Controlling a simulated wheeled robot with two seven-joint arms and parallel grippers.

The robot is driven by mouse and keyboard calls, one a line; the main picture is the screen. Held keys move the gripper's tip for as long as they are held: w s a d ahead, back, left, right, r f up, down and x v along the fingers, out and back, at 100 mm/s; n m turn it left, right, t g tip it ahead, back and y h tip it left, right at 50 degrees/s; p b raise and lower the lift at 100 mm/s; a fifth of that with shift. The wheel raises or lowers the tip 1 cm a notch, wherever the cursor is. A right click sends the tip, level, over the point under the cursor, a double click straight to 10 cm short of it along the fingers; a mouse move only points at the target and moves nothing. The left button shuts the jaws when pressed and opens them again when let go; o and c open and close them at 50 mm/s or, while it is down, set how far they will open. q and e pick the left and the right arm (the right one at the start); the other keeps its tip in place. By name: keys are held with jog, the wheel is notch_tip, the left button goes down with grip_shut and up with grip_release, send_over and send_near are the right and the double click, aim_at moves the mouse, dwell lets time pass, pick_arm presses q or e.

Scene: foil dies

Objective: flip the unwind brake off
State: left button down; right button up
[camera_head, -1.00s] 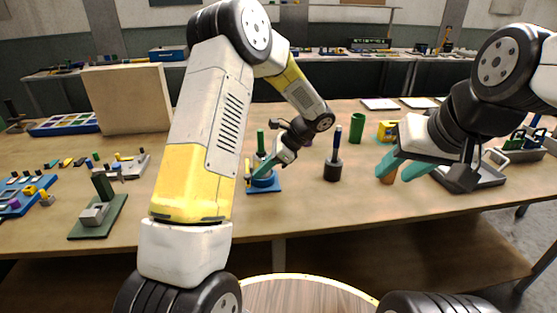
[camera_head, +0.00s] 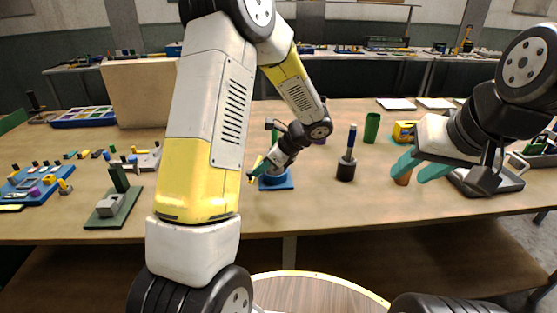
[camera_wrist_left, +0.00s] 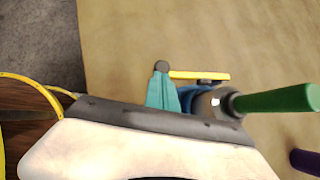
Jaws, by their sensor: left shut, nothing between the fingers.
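The unwind stand has a blue base (camera_head: 280,184) and a green-topped post (camera_head: 274,132). A yellow lever (camera_head: 255,168) sits at its left side, tilted. In the left wrist view the yellow lever (camera_wrist_left: 202,75) runs sideways from a dark round end, with the green handle (camera_wrist_left: 275,100) to its right. My left gripper (camera_head: 266,166) is shut and empty. Its teal fingertips (camera_wrist_left: 163,90) are close by the lever's dark end; I cannot tell whether they touch. My right gripper (camera_head: 418,166) is open near a brown cylinder (camera_head: 403,178), not visibly holding it.
A black holder with a blue-tipped rod (camera_head: 347,168) and a green cup (camera_head: 372,127) stand to the right of the stand. A green plate with a grey block (camera_head: 112,207) lies to the left. A beige panel (camera_head: 140,95) stands behind. The table front is clear.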

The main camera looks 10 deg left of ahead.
pick_arm(q)
jog(key=a, duration=0.1)
jog(key=m+t, duration=0.1)
jog(key=a+m, duration=0.1)
jog(key=shift+s+a, duration=0.25)
jog(key=shift+a, duration=0.95)
jog(key=shift+a, duration=0.15)
jog(key=s+d+f+v, duration=0.1)
jog(key=v, duration=1.2)
jog(key=shift+s+d+f+t, duration=0.2)
jog(key=shift+s+d+t, duration=0.1)
jog(key=shift+s+d, duration=0.15)
